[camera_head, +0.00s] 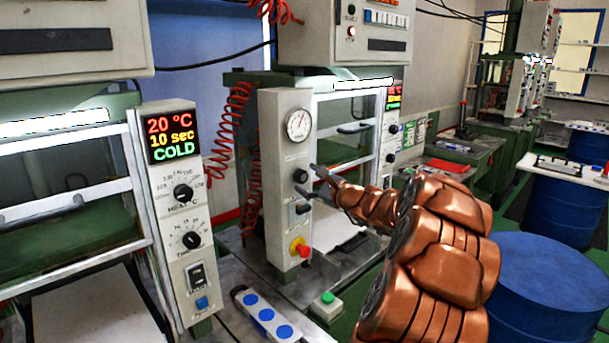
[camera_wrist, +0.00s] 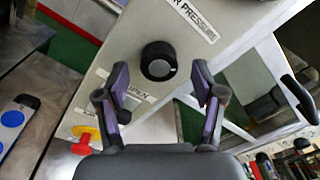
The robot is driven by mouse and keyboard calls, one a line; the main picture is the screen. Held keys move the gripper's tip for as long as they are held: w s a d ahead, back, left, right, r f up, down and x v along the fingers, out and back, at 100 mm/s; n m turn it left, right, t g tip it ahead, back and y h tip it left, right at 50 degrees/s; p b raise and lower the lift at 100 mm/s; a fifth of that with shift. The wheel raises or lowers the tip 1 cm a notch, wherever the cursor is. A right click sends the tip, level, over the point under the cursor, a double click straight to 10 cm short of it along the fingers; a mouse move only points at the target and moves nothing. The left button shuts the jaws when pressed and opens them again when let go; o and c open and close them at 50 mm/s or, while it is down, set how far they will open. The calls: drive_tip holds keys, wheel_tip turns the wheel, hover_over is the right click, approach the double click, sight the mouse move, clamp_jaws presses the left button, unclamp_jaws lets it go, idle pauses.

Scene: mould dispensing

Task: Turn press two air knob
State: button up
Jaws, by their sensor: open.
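The air pressure knob (camera_wrist: 158,60) is a round black dial on the pale panel of the middle press, under a label reading "R PRESSURE" in the wrist view. In the head view the same knob (camera_head: 300,176) sits below a round white gauge (camera_head: 298,124). My gripper (camera_head: 307,179) reaches in from the right in front of this panel, its fingers apart and empty. In the wrist view my gripper (camera_wrist: 159,76) has one finger on each side of the knob, with visible gaps. I cannot tell the exact distance to the panel.
Below the knob are a dark switch (camera_head: 299,208) and a red-and-yellow emergency button (camera_head: 300,247). The left press panel shows a display (camera_head: 171,138). The press frame (camera_wrist: 240,58) stands right of the knob. A blue drum (camera_head: 545,285) stands at lower right.

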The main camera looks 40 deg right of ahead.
drive_tip(key=shift+w, duration=1)
drive_tip(key=c, duration=1.1)
drive_tip(key=shift+c, duration=0.2)
drive_tip(key=shift+w+a+r+b, duration=0.1)
drive_tip(key=shift+a+r+b, duration=0.1)
drive_tip(key=shift+r+b, duration=0.4)
drive_tip(key=shift+d+f+m+b, duration=0.2)
drive_tip(key=shift+f+m+b, duration=0.15)
drive_tip(key=shift+f, duration=0.1)
drive_tip(key=o, duration=1.1)
drive_tip(key=shift+f, duration=0.15)
drive_tip(key=shift+o, duration=0.2)
